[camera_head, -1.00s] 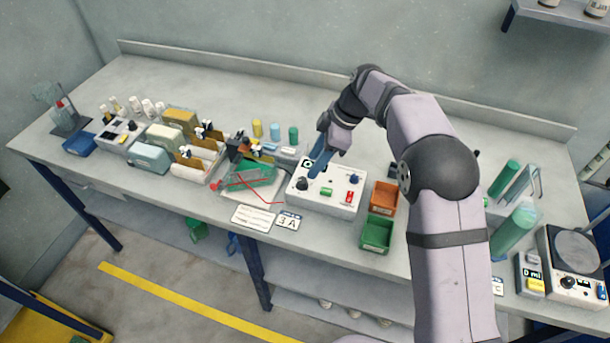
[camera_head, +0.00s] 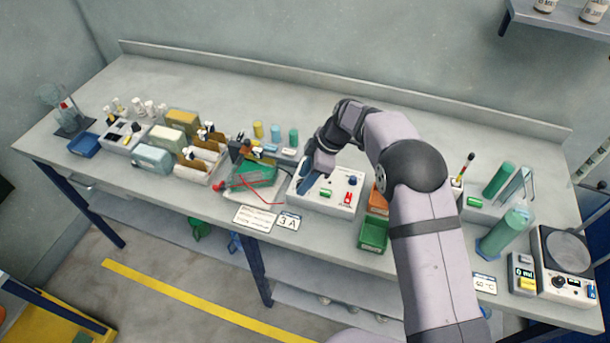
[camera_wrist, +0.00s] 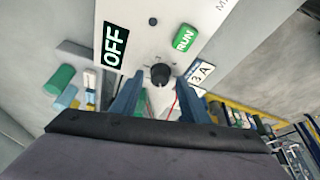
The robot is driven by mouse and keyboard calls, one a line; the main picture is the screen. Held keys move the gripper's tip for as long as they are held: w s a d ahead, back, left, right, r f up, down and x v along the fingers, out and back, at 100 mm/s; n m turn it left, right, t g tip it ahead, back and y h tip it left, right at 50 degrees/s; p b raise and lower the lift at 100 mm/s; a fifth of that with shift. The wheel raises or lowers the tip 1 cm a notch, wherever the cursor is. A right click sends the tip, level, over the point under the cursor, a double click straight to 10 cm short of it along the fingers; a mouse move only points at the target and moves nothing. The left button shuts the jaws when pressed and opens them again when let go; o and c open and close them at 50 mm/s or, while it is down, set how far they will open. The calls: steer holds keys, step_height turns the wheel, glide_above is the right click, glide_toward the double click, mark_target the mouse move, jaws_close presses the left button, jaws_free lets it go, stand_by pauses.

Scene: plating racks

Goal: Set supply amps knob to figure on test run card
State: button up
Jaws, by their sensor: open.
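The supply (camera_head: 328,204) is a white box on the bench, with a black knob (camera_wrist: 160,74), a display reading OFF (camera_wrist: 114,47) and a green RUN button (camera_wrist: 184,39). The test run card (camera_head: 288,221) reads "3 A" and lies in front of the box; it also shows in the wrist view (camera_wrist: 201,73). My gripper (camera_head: 303,189) is over the left part of the box, hiding the knob in the head view. In the wrist view its blue fingers are apart, one on each side of the knob. I cannot tell whether they touch it.
A white text card (camera_head: 255,218) lies beside the 3 A card. A green bin (camera_head: 373,234) and an orange bin (camera_head: 378,199) stand right of the supply. A green piece with red leads (camera_head: 254,175) is close on the left. A blue knob and red switch (camera_head: 348,198) sit on the box.

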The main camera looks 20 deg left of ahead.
jaws_close()
steer(key=shift+m+b, duration=0.3)
steer(key=shift+b, duration=0.1)
